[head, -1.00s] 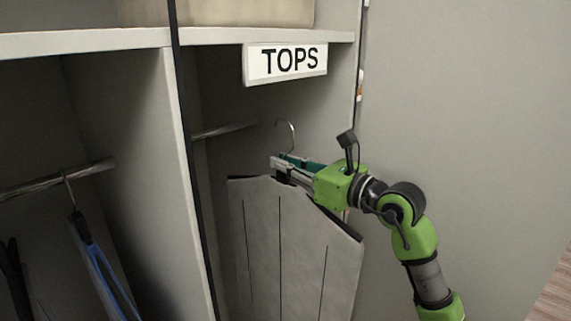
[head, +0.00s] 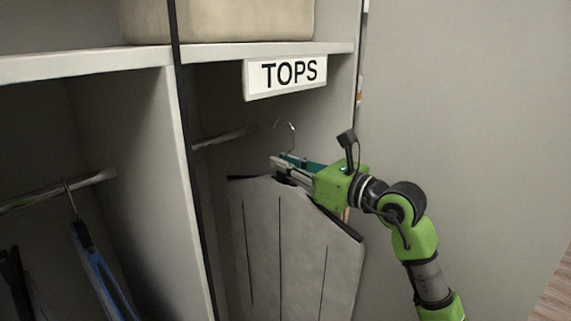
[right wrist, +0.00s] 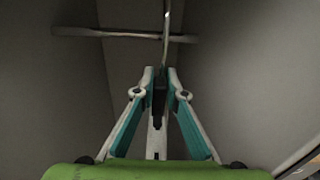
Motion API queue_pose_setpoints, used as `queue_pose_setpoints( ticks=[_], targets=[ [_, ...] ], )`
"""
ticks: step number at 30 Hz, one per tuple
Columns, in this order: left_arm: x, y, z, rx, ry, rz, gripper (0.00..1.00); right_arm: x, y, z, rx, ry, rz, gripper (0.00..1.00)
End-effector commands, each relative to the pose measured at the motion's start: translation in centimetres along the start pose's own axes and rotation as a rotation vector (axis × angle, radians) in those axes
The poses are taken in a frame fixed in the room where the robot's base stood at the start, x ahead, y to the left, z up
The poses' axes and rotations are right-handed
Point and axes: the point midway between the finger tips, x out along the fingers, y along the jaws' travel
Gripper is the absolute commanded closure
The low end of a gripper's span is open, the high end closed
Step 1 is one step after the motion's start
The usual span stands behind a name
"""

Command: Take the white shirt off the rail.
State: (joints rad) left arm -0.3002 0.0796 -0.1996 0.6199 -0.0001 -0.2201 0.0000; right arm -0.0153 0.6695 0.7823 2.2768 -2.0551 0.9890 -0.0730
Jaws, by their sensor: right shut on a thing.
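The white shirt (head: 285,245), greyish in this light with dark thin lines, hangs from a hanger in the right-hand compartment. My right gripper (head: 283,165) is shut on the hanger just below its metal hook (head: 291,135). In the head view the hook stands apart from the visible end of the rail (head: 224,138), to its right. The right wrist view shows the fingers (right wrist: 160,85) closed around the hanger's neck, with the hook rising in front of the rail (right wrist: 105,33). My left gripper is not in view.
A TOPS sign (head: 286,76) hangs from the shelf edge above the shirt. A pale box (head: 220,22) sits on that shelf. A plain wall (head: 470,110) is at right.

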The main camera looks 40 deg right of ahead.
Motion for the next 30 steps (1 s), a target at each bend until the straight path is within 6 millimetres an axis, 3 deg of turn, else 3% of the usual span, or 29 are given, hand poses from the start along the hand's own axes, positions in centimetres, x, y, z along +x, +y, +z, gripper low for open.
queue_pose_setpoints(
  ticks=[30],
  targets=[
    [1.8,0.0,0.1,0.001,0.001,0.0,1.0,-4.9,0.0,0.0,-0.001,-0.003,-0.001,1.0]
  ],
)
